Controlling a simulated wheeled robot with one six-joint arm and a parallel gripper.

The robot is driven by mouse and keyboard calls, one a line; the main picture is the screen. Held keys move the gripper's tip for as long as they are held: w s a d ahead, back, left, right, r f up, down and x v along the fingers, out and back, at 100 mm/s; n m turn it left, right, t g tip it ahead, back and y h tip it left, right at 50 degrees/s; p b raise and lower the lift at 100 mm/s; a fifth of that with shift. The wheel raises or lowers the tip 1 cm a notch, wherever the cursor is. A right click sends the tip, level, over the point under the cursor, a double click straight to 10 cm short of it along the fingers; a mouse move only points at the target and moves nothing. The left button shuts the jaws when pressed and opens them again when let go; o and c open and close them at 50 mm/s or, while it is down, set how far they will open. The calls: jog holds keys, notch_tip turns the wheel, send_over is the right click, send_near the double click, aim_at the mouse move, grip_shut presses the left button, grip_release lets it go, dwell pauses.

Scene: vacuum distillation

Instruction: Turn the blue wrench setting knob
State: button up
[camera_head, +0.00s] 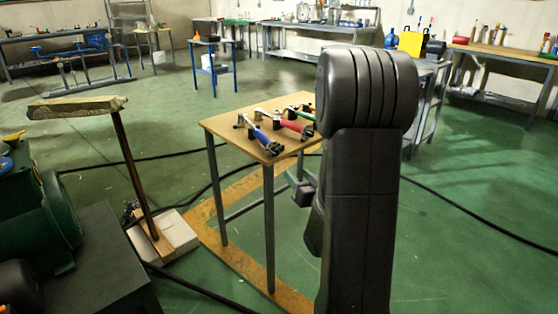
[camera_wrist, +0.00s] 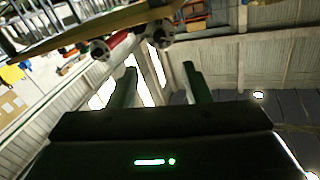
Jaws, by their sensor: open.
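The blue-handled wrench (camera_head: 263,137) lies at the near left of a small wooden-topped table (camera_head: 229,127) in the head view. Its setting knob is at the near end of the handle, close to the table's front edge. In the wrist view two round metal handle ends (camera_wrist: 100,50) (camera_wrist: 160,33) stick out past the table edge; I cannot tell which is the blue wrench's. My gripper (camera_wrist: 157,68) is open and empty, with its two fingers apart below these ends. In the head view my arm hides most of the gripper, which is beside and below the tabletop.
A red-handled wrench (camera_head: 292,125) and a green-handled wrench (camera_head: 306,115) lie to the right of the blue one, on black holders. A wooden-topped post (camera_head: 130,165) and a green machine (camera_head: 45,230) stand at the left. Black hoses cross the green floor.

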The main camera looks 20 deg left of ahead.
aim_at(276, 153)
jog(key=x, duration=1.3)
jog(key=shift+w+a+b, duration=0.15)
jog(key=shift+a+b, duration=0.05)
jog(key=shift+b, duration=0.2)
grip_shut()
jog(key=shift+f+b, duration=0.1)
jog(key=shift+b, duration=0.2)
